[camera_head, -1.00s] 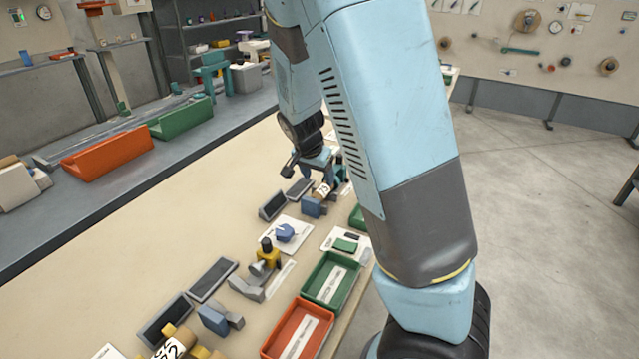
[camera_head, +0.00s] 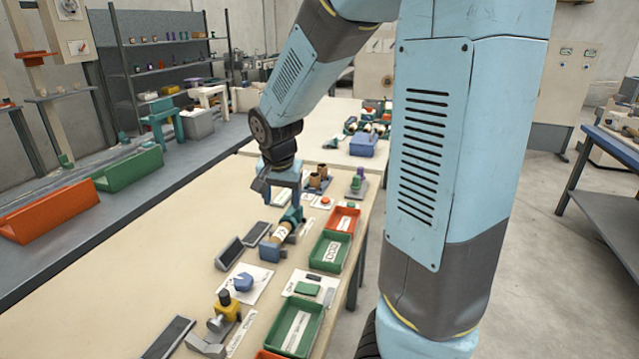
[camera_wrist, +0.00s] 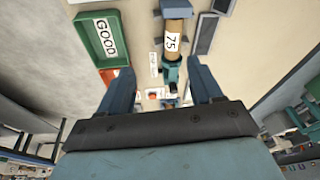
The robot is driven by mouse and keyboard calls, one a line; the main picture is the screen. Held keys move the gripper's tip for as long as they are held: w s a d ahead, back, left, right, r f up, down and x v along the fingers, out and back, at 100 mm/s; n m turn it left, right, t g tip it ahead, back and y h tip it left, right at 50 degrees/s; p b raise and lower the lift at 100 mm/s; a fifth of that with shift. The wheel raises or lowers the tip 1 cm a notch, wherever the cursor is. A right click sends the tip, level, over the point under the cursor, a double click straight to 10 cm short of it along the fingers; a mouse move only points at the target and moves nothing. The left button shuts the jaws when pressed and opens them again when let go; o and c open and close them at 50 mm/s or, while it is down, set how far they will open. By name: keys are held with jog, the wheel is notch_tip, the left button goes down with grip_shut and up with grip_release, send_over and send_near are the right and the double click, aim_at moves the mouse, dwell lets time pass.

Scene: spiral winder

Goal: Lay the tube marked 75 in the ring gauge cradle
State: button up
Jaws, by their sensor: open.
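The tube marked 75 (camera_head: 281,234) is a brown cylinder with a white label. It lies between a blue block (camera_head: 266,252) and a teal fixture (camera_head: 293,215) on the long table. In the wrist view the tube (camera_wrist: 173,42) is near the top, label facing the camera, with the teal fixture (camera_wrist: 171,74) at its lower end. My gripper (camera_head: 284,207) is over the table near the tube. In the wrist view my gripper (camera_wrist: 160,84) has its fingers wide apart with nothing between them. I cannot tell which fixture is the ring gauge cradle.
A green tray marked GOOD (camera_wrist: 97,38) is left of the tube in the wrist view. In the head view, green and red trays (camera_head: 343,219) line the table's right edge. A dark panel (camera_head: 229,254) and a blue hexagonal piece (camera_head: 243,282) are near the tube. The table's left side is clear.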

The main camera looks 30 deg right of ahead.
jog(key=s+r+n+t, duration=0.1)
jog(key=s+r+n, duration=0.2)
jog(key=s+r, duration=0.4)
jog(key=s+r+n+t+y, duration=0.1)
jog(key=s+r+n, duration=0.3)
jog(key=s, duration=0.9)
notch_tip(320, 180, up, 3)
jog(key=shift+s+d+f+t, duration=0.15)
jog(key=shift+s+d+t, duration=0.1)
jog(key=shift+d+t, duration=0.15)
